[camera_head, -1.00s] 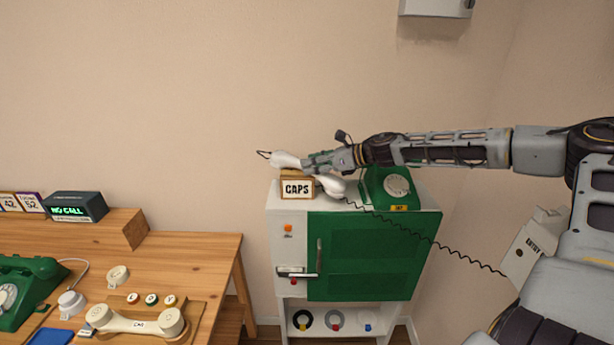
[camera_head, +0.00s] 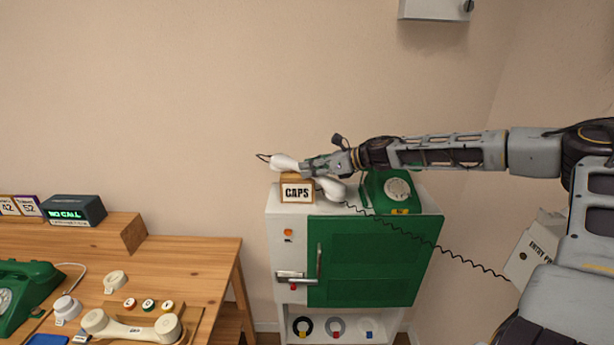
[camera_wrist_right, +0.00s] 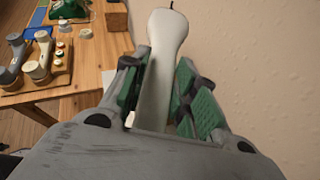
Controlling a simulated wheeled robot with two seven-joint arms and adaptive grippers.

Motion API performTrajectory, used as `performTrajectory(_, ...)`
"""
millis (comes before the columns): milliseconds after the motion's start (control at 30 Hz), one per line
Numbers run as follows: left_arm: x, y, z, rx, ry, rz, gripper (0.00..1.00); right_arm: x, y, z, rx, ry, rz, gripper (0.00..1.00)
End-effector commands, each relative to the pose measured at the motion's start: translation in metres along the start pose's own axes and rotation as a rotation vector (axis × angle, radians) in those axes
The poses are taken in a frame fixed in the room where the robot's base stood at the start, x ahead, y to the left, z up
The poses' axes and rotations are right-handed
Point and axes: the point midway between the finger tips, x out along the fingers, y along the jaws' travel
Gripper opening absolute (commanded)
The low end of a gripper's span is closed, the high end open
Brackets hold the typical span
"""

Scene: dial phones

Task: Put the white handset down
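The white handset (camera_head: 333,188) is in my right gripper (camera_head: 312,167), above the top of the white cabinet, just behind and over the CAPS box (camera_head: 297,189). In the right wrist view the handset (camera_wrist_right: 164,38) runs lengthwise between the green-padded fingers of the right gripper (camera_wrist_right: 160,95), which are closed about its grip. A black coiled cord (camera_head: 440,248) runs from near the handset to the lower right. I cannot tell whether the handset touches the box or cabinet top. My left gripper is not in view.
A green dial phone (camera_head: 388,190) stands on the white cabinet (camera_head: 290,260) with the green door, right of the handset. A wooden desk (camera_head: 200,262) at left holds another green phone (camera_head: 22,290), a cream handset (camera_head: 133,328) and several caps. The entry panel (camera_head: 535,245) is at right.

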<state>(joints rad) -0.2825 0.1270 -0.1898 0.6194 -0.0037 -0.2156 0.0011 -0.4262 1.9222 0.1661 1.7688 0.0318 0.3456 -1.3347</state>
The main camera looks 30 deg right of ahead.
Motion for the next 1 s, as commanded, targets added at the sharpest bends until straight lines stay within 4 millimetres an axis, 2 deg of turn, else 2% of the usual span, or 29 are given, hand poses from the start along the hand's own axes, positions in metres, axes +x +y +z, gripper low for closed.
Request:
performTrajectory(33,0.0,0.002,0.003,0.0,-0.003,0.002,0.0,0.0,0.0,0.0,0.0,0.0,0.0,0.16)
performTrajectory(167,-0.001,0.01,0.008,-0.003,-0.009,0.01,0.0,0.0,0.0,0.0,0.0,0.0,0.0,0.0)
performTrajectory(467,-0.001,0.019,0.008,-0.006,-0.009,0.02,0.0,0.0,0.0,0.001,-0.001,-0.001,0.0,0.0)
performTrajectory(767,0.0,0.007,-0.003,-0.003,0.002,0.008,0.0,-0.005,0.002,0.013,-0.002,-0.003,0.001,0.0)
performTrajectory(1000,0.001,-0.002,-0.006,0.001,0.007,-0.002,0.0,-0.014,0.004,0.035,-0.004,-0.004,-0.001,0.0)
